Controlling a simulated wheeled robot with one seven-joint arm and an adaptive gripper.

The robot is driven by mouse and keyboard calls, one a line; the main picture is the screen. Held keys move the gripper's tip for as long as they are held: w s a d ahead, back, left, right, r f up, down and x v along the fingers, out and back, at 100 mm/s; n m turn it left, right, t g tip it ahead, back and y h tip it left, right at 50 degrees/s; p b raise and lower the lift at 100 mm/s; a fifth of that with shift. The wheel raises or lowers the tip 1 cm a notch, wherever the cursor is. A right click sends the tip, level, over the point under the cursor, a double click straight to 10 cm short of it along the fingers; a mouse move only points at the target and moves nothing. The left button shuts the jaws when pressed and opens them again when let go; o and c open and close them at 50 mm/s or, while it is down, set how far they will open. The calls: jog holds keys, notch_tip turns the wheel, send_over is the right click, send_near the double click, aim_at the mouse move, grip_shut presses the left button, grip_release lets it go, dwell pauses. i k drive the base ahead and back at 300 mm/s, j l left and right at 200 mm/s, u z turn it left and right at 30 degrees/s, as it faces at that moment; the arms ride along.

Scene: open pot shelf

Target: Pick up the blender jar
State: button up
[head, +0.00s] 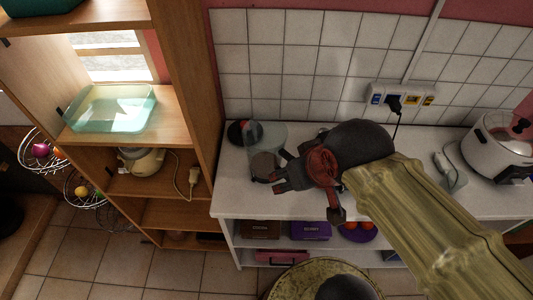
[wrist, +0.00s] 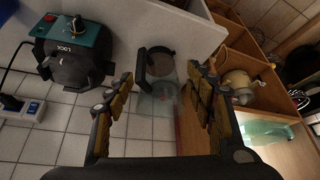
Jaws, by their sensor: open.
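The blender jar (head: 268,138) is a clear jar with a dark handle, standing on the white counter (head: 450,200) close to the wooden shelf unit. My gripper (head: 275,170) is open and comes in from the right, its fingers close in front of the jar. In the wrist view the jar (wrist: 163,70) shows between and beyond my two open fingertips (wrist: 161,82), with its dark handle on the left. I see no finger closed on it. My arm hides part of the counter in the head view.
A black and teal appliance (wrist: 75,55) stands left of the jar in the wrist view. The wooden shelf unit (head: 195,100) rises just left of the jar and holds a teal tray (head: 108,108). A white cooker (head: 498,148) stands far right. The tiled wall is behind.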

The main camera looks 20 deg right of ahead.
aim_at(265, 138)
jog(key=z, duration=2.35)
jog(key=u, duration=2.35)
jog(key=z, duration=1.05)
jog(key=k+j+z, duration=0.3)
jog(key=z, duration=0.15)
jog(key=k+j+z, duration=0.25)
jog(key=k+z, duration=0.2)
jog(key=k+j+z, duration=0.1)
jog(key=k+z, duration=0.2)
jog(key=z, duration=0.15)
jog(key=k, duration=0.25)
